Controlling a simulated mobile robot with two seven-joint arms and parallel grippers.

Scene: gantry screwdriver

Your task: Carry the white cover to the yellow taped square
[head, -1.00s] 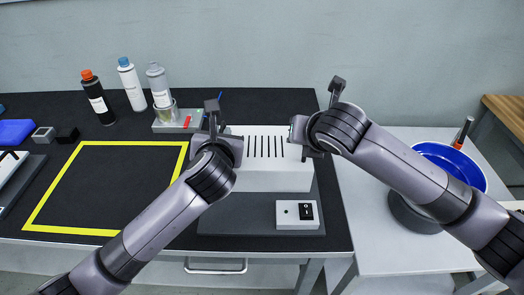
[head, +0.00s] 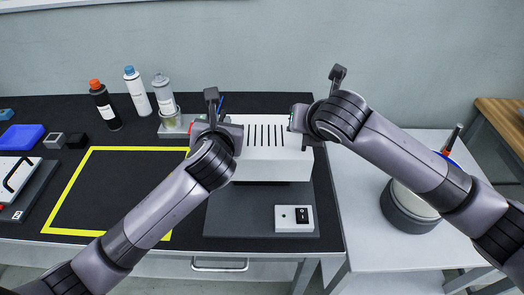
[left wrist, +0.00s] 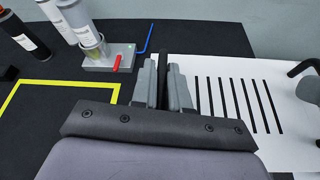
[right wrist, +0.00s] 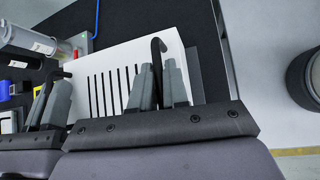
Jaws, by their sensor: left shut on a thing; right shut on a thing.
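The white cover (head: 270,165), a box with several dark slots in its top, is held level between my two grippers, just above the dark base plate (head: 240,215). My left gripper (left wrist: 164,85) is shut on a black handle at the cover's left end. My right gripper (right wrist: 160,85) is shut on a black handle (right wrist: 157,48) at its right end. In the head view the arms partly hide both grips. The yellow taped square (head: 120,148) lies on the black tabletop to the left, its inside bare; my left arm covers its lower right corner.
A black bottle (head: 106,108), a white bottle (head: 138,92) and a grey bottle in a holder (head: 180,122) stand behind the square. A white switch box (head: 294,219) sits on the base plate's front. A white side table (head: 350,235) stands right.

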